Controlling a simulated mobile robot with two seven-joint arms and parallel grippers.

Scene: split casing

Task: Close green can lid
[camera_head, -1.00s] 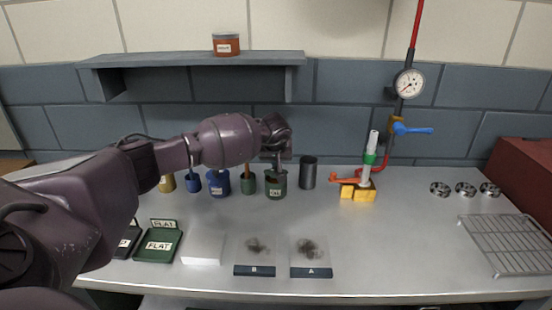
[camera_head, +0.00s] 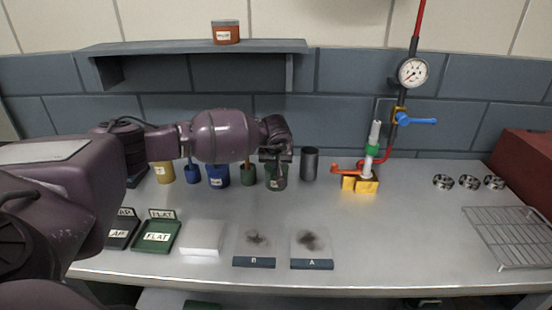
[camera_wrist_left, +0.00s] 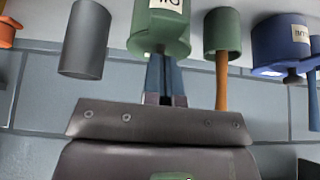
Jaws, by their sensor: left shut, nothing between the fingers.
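The green can (camera_head: 275,184) with a white label stands on the steel bench, in the row of cans. It also shows upside down at the top of the left wrist view (camera_wrist_left: 160,40). My left gripper (camera_wrist_left: 164,72) is shut and empty, its fingertips close to the can's top edge. In the head view the left gripper (camera_head: 276,160) is over the can and hides its top. I cannot tell the lid's position or whether the fingers touch it. My right gripper is not in view.
A dark grey cylinder (camera_head: 310,164) stands just right of the green can. A smaller green pot (camera_head: 248,176) with a wooden handle and a blue can (camera_head: 218,176) stand to its left. A burner (camera_head: 372,158) is farther right. The bench front centre holds flat plates.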

